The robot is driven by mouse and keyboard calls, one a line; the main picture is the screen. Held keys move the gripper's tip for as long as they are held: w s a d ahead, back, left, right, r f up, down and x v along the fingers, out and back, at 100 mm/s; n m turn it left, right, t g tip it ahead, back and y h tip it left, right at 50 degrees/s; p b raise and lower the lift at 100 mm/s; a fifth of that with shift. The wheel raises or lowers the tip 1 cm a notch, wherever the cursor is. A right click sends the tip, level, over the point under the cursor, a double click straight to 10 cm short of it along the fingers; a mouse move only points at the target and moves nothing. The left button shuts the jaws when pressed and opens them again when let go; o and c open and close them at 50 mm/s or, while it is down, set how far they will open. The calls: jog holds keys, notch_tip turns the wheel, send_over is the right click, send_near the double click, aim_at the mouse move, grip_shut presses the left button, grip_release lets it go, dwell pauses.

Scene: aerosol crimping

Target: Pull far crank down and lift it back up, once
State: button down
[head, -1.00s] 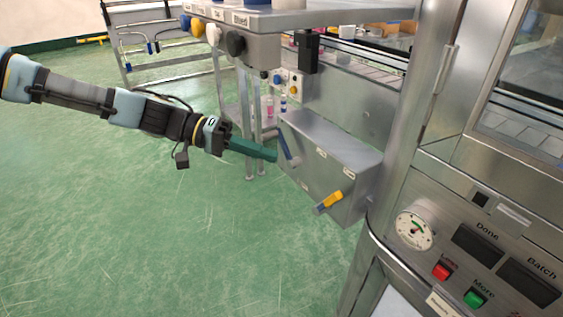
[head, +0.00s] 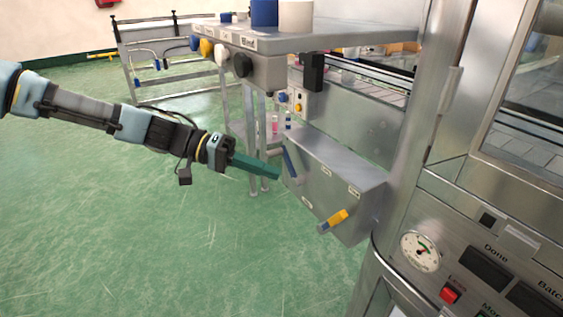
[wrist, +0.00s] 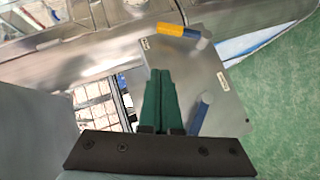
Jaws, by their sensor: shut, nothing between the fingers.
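The far crank (head: 290,163) is a slim blue-grey lever on the left part of a grey metal box. In the head view it slants steeply. Its blue part also shows in the wrist view (wrist: 199,116), to the right of the fingers. My gripper (head: 279,175) has green fingers that are shut and empty. Their tips are close to the left of the far crank in the head view. I cannot tell whether they touch it. The near crank (head: 333,221), yellow and blue, is on the same box, and also shows at the top of the wrist view (wrist: 178,30).
The grey box (head: 335,190) carries both cranks. A metal shelf (head: 345,40) with knobs overhangs it. A steel cabinet (head: 450,190) with a gauge and buttons stands at the right. Open green floor (head: 130,230) lies left and below my arm.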

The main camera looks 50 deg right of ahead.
aim_at(266, 156)
jog(key=c, duration=1.6)
grip_release()
